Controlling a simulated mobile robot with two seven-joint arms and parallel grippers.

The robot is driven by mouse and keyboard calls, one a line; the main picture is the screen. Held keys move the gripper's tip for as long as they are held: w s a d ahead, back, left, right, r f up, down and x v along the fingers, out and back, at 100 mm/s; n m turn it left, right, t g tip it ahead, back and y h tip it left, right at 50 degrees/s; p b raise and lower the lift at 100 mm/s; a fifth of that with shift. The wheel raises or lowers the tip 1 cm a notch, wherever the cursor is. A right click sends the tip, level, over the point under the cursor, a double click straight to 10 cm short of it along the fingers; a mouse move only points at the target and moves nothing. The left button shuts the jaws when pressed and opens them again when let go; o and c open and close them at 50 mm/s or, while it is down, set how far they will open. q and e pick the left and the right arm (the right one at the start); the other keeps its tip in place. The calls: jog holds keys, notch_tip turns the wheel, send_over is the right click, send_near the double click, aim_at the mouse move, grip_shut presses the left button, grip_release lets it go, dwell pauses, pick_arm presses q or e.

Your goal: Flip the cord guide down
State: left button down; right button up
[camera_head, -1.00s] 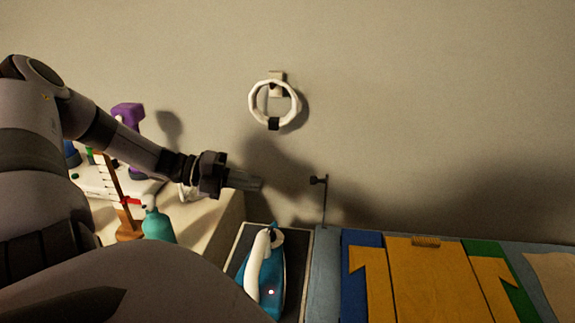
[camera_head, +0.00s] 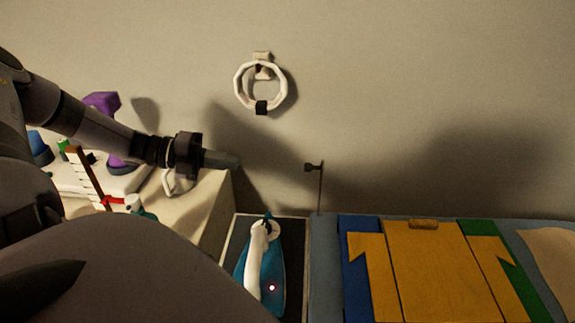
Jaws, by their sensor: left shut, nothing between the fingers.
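The cord guide appears to be the thin upright rod (camera_head: 320,188) with a small dark head (camera_head: 311,167). It stands upright at the back edge of the ironing board, near the iron. My left gripper (camera_head: 228,160) is shut and empty. It points right, to the left of the rod's head, with a clear gap in the picture between them. A blue and white iron (camera_head: 270,272) rests on its dark stand below and right of the gripper. My right gripper is not in view.
A white ring (camera_head: 239,88) hangs on the wall. A yellow shirt (camera_head: 425,270) lies on the board at right. A cream surface at left holds a purple bottle (camera_head: 102,101), a brush and other items. The wall closes off the back.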

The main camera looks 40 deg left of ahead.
pick_arm(q)
jog(key=r+b+x, duration=0.1)
jog(key=b+x, duration=0.7)
jog(key=x, duration=0.5)
jog(key=shift+w+d, duration=0.4)
dwell(0.6)
jog(key=shift+r, duration=0.15)
dwell(0.3)
